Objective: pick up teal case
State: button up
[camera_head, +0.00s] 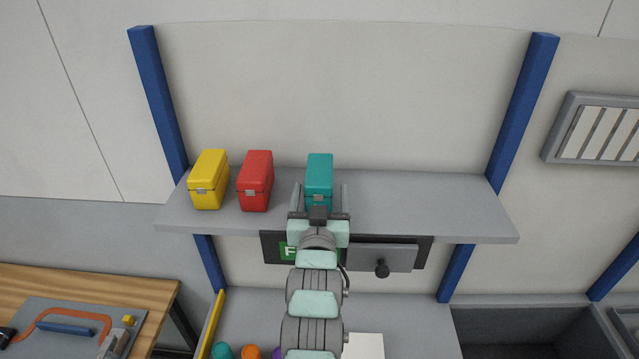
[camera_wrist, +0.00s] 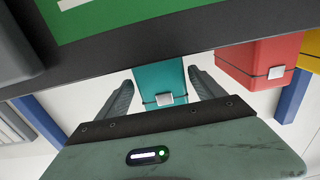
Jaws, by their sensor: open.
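The teal case (camera_head: 320,172) stands upright on the grey shelf (camera_head: 420,205), right of the other cases. My gripper (camera_head: 320,190) is open, with one finger on each side of the case's front part in the head view. My gripper hides the lower front of the case there. In the wrist view the teal case (camera_wrist: 159,84), with its light latch, shows between the two spread fingers of my gripper (camera_wrist: 160,77). A gap shows on each side, and I see no finger touching it.
A red case (camera_head: 256,180) and a yellow case (camera_head: 208,178) stand left of the teal case. The shelf's right half is clear. Below the shelf hang a green sign (camera_head: 287,251) and a grey drawer (camera_head: 382,257) with a dark knob.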

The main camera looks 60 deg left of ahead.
jog(key=x, duration=0.1)
jog(key=p+x, duration=0.1)
jog(key=x, duration=0.1)
jog(key=shift+s+a+r, duration=0.1)
jog(key=shift+a+r, duration=0.1)
jog(key=shift+a, duration=0.15)
jog(key=shift+w+a+f+p, duration=0.15)
jog(key=shift+w+a+p, duration=0.1)
jog(key=shift+a+p, duration=0.15)
grip_shut()
